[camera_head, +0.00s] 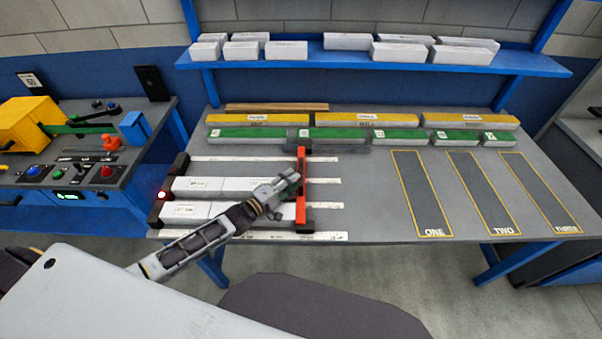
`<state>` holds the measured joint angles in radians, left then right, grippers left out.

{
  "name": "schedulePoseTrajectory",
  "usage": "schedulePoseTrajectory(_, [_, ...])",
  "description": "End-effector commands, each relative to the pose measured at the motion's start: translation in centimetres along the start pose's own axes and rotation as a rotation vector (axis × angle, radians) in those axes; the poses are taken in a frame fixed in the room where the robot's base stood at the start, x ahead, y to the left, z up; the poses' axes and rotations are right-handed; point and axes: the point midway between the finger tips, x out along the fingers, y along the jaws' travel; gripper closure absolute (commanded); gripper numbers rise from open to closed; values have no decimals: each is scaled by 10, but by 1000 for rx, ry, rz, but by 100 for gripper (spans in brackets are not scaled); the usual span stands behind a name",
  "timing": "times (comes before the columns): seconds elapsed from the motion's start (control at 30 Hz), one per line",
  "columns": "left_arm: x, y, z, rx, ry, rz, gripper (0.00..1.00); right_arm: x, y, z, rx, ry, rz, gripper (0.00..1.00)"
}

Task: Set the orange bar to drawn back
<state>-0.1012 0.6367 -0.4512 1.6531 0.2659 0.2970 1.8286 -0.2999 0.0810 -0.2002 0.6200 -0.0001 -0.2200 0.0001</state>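The orange bar (301,205) stands across the white rails on the table, with dark blocks at its far and near ends. White panels (192,209) lie on the rails to its left, running from the dark stops (155,212) toward the bar. My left gripper (291,181) is at the left side of the bar, about halfway along it, and overlaps it in the picture. Whether its fingers touch the bar or are closed is too small to tell. My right gripper is out of view.
Green blocks (350,134) and yellow blocks (375,120) line the back of the table (370,205). Outlined zones marked ONE (421,190), TWO (482,190) and THREE are empty at the right. The table right of the bar is clear. A control bench (125,160) stands left.

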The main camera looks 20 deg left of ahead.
Motion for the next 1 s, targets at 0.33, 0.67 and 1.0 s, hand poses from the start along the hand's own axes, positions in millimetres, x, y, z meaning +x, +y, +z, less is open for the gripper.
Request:
schedulePoseTrajectory(0.33, [29,1,0,1,0,0,64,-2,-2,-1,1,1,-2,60])
schedulePoseTrajectory(0.67, [49,0,0,1,0,-1,64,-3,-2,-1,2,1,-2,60])
schedulePoseTrajectory(1.0, [53,0,0,1,-1,-1,64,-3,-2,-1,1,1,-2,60])
